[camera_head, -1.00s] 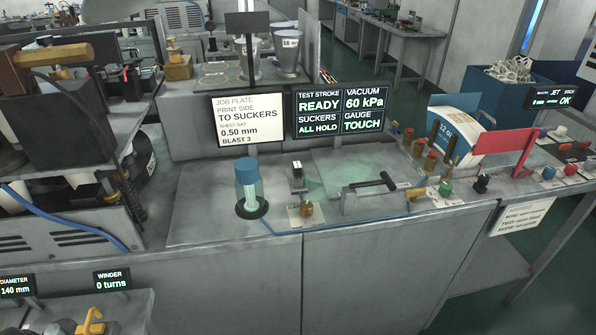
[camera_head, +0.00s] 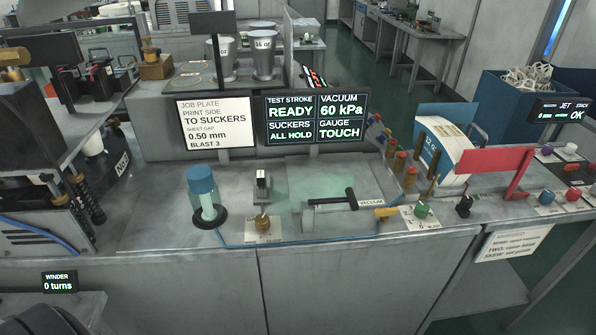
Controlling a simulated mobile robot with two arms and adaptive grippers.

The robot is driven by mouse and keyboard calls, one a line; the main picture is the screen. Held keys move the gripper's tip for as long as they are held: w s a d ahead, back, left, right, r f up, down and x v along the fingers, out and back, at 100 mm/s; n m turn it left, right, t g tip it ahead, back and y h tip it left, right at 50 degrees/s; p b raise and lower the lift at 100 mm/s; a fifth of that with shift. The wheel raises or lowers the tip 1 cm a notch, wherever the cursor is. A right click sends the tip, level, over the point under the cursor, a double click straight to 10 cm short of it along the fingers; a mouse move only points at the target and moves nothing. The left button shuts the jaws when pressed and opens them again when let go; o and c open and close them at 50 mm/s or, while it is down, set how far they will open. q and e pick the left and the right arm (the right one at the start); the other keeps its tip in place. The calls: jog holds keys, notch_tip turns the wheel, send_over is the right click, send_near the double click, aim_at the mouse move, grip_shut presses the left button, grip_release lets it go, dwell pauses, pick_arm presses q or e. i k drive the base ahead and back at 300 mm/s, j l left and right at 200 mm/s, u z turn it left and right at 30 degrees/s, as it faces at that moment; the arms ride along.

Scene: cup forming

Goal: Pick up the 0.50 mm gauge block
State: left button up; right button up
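No block readable as the 0.50 mm gauge block shows; any marking is too small to read. Several small pieces with coloured tops (camera_head: 401,160) stand in a slanting row at the right of the bench, behind the green knob. I cannot tell whether any of them is the gauge block. A job plate sign (camera_head: 216,123) at the back reads sheet gap 0.50 mm. A display (camera_head: 317,118) beside it reads READY, ALL HOLD, 60 kPa and GAUGE TOUCH. Neither gripper shows in the head view.
On the grey bench (camera_head: 150,225) stand a blue-capped clear cylinder (camera_head: 204,190), a small lever switch (camera_head: 262,187), a brass knob (camera_head: 262,222), a black-handled vacuum fixture (camera_head: 330,218) and a green knob (camera_head: 421,210). A red plate (camera_head: 493,160) and a curved printed sheet (camera_head: 441,148) stand to the right.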

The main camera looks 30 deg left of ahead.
aim_at(260, 174)
jog(key=i+l+u, duration=0.2)
jog(key=u, duration=0.2)
jog(key=i+l+u, duration=0.1)
jog(key=l+u, duration=0.3)
jog(key=i+l+u, duration=0.1)
jog(key=l+u, duration=0.3)
jog(key=j, duration=0.05)
